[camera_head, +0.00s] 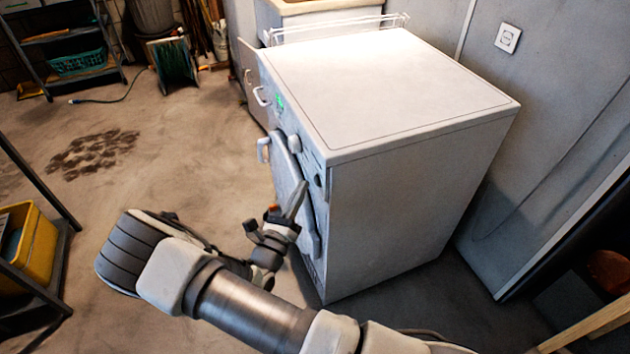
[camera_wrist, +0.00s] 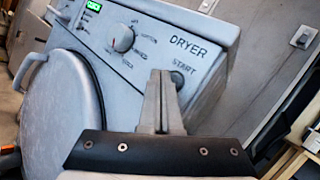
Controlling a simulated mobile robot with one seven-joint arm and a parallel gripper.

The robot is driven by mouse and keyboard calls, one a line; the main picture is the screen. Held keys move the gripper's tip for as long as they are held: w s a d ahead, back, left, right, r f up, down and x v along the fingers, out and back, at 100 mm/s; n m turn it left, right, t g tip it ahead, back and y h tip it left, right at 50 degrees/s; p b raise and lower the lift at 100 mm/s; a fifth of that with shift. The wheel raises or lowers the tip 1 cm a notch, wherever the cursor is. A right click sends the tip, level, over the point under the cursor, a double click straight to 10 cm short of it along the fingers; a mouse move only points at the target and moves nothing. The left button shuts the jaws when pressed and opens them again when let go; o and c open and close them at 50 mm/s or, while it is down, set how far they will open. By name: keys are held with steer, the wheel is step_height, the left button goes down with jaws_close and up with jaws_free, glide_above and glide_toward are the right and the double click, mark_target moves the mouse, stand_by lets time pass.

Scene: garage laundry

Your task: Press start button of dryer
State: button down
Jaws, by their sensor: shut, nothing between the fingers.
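The dryer (camera_head: 410,180) is a white box-shaped machine in the middle of the head view. Its front panel (camera_wrist: 140,40) fills much of the wrist view, with the word DRYER, a dial (camera_wrist: 123,38) with a red mark and a lit green display (camera_wrist: 93,6). The round dark start button (camera_wrist: 177,79) sits under the word START, just right of my fingertips in the wrist view. My gripper (camera_head: 299,190) is shut and empty, in front of the dryer's front face. It also shows in the wrist view (camera_wrist: 161,75). I cannot tell whether the fingertips touch the panel.
The dryer's round door (camera_wrist: 62,105) is at the left of the wrist view. A yellow bin (camera_head: 38,240) on a shelf stands at the left. A green basket (camera_head: 78,62) is at the back left. The floor (camera_head: 150,150) left of the dryer is mostly clear.

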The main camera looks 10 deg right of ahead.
steer(key=shift+w+d, duration=0.1)
steer(key=shift+d, duration=0.3)
steer(key=shift+w+d+p, duration=0.1)
steer(key=shift+d+p, duration=0.25)
steer(key=shift+d, duration=0.05)
stand_by(0.7)
steer(key=shift+a, duration=0.15)
steer(key=shift+s+a, duration=0.25)
steer(key=shift+a, duration=0.4)
steer(key=shift+s+a, duration=0.2)
steer(key=shift+a, duration=0.6)
steer(key=shift+s+a, duration=0.25)
steer(key=shift+a, duration=0.6)
steer(key=shift+s+a, duration=0.2)
steer(key=shift+a, duration=0.6)
